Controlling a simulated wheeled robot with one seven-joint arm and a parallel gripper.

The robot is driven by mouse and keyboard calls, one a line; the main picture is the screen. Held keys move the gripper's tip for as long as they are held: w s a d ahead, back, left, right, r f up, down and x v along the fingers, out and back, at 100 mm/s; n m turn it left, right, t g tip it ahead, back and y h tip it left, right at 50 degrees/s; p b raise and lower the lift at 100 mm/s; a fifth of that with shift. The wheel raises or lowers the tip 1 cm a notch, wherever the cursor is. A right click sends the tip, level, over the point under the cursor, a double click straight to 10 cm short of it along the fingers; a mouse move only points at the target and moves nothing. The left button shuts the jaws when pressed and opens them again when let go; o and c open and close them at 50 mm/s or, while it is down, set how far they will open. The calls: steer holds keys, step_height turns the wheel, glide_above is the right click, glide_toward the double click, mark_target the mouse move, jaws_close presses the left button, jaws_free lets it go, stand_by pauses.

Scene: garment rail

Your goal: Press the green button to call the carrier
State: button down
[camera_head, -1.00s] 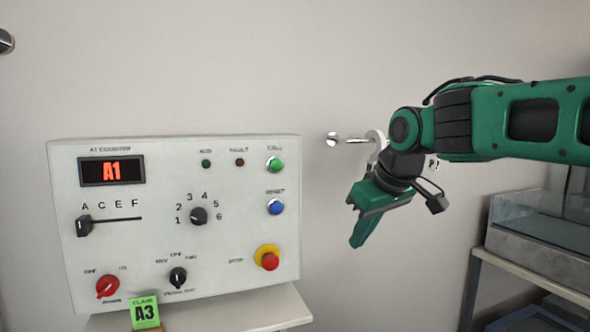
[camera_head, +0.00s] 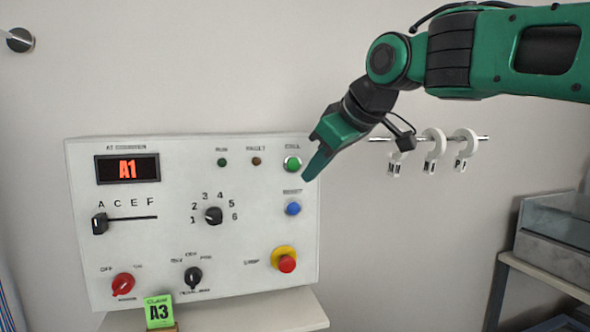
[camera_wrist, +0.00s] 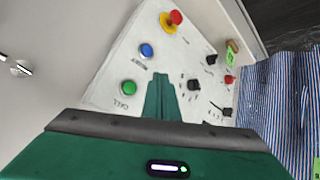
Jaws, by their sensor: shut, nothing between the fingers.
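The green CALL button (camera_head: 292,163) sits at the upper right of the white control panel (camera_head: 140,228). In the wrist view the green button (camera_wrist: 128,88) is left of my fingertips. My gripper (camera_head: 308,177) is shut and empty, with its tips pointing down and left, near the panel's right edge, between the green button and the blue button (camera_head: 293,208) in the picture. My gripper also shows in the wrist view (camera_wrist: 160,78). I see no contact with the green button.
A red stop button (camera_head: 287,263), several knobs and a slider (camera_head: 100,223) are on the panel. A rail (camera_head: 385,139) with white tagged rings (camera_head: 433,142) is behind my arm. A glass-sided bin (camera_head: 555,237) is at right.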

mark_target(293, 164)
steer(key=shift+w, duration=0.1)
steer(key=w+a, duration=0.2)
steer(key=w, duration=0.6)
steer(key=shift+w+a, duration=0.15)
steer(key=shift+a, duration=0.05)
steer(key=shift+w, duration=0.15)
stand_by(1.9)
steer(key=shift+w+a, duration=0.15)
steer(key=shift+w, duration=0.05)
